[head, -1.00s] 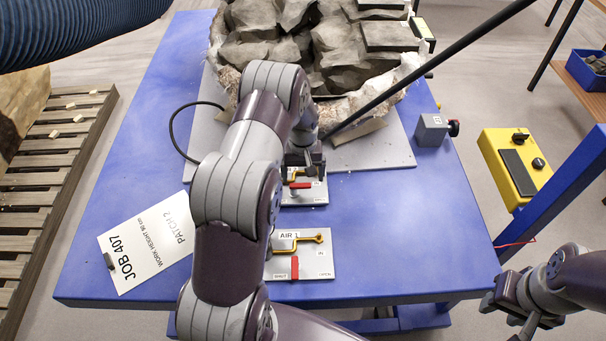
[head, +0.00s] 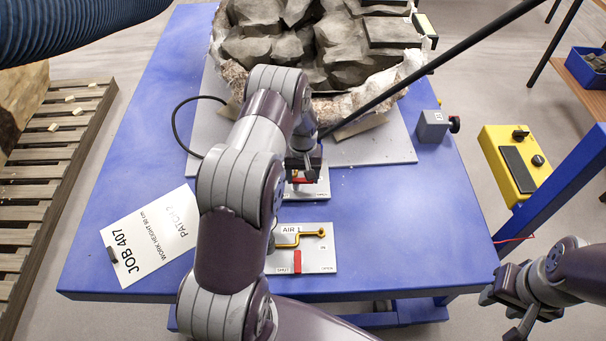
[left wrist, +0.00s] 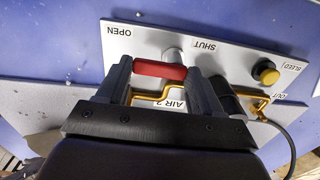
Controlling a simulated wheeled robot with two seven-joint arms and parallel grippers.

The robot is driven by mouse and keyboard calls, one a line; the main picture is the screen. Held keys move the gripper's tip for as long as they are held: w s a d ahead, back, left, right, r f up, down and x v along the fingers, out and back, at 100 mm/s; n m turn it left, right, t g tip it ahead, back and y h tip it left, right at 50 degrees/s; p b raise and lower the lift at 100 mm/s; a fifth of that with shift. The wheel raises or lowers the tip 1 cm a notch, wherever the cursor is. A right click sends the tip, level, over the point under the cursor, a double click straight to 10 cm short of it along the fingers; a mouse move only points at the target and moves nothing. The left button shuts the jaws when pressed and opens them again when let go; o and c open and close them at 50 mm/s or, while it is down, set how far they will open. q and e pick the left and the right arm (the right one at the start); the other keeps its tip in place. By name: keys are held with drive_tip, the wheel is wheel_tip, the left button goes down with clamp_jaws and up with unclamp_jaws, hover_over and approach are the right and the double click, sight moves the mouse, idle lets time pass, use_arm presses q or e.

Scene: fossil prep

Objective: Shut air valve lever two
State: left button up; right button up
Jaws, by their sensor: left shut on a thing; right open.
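The AIR 2 valve plate (head: 316,189) lies on the blue table, just below the fossil block's board. Its red lever (left wrist: 160,70) shows between my left gripper's fingers (left wrist: 161,82) in the left wrist view. My left gripper is shut on this red lever. The lever sits near a grey post, between the OPEN and SHUT labels. In the head view my left gripper (head: 303,168) covers much of this plate. My right gripper (head: 508,308) is open and empty, beyond the table's right front corner.
The AIR 1 plate (head: 318,258) with its own red lever (head: 297,262) lies nearer me. A JOB 407 card (head: 150,238) lies to the left. A dark bar (head: 430,68) slants above the table. A grey box (head: 432,127) and yellow control box (head: 510,170) stand at right.

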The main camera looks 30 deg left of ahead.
use_arm(q)
drive_tip(key=m, duration=0.1)
drive_tip(key=m+b, duration=0.1)
drive_tip(key=m, duration=0.1)
drive_tip(key=shift+s+d+m+b, duration=0.1)
drive_tip(key=shift+s+m+b, duration=0.15)
drive_tip(key=shift+m+b, duration=0.15)
drive_tip(key=m, duration=0.2)
drive_tip(key=m+b, duration=0.1)
drive_tip(key=m, duration=0.1)
drive_tip(key=shift+s+m, duration=0.3)
drive_tip(key=shift+s, duration=0.05)
drive_tip(key=m, duration=0.2)
drive_tip(key=m+b, duration=0.1)
drive_tip(key=m, duration=0.2)
drive_tip(key=shift+s, duration=0.4)
drive_tip(key=shift+s+a+r+m, duration=0.1)
drive_tip(key=shift+a+m, duration=0.1)
drive_tip(key=shift+m, duration=0.85)
drive_tip(key=shift+s+a+m, duration=0.1)
drive_tip(key=shift+a+m, duration=0.1)
drive_tip(key=shift+m, duration=0.85)
drive_tip(key=o, duration=1.1)
drive_tip(key=shift+s+b, duration=0.1)
drive_tip(key=shift+b, duration=0.2)
drive_tip(key=shift+c, duration=0.2)
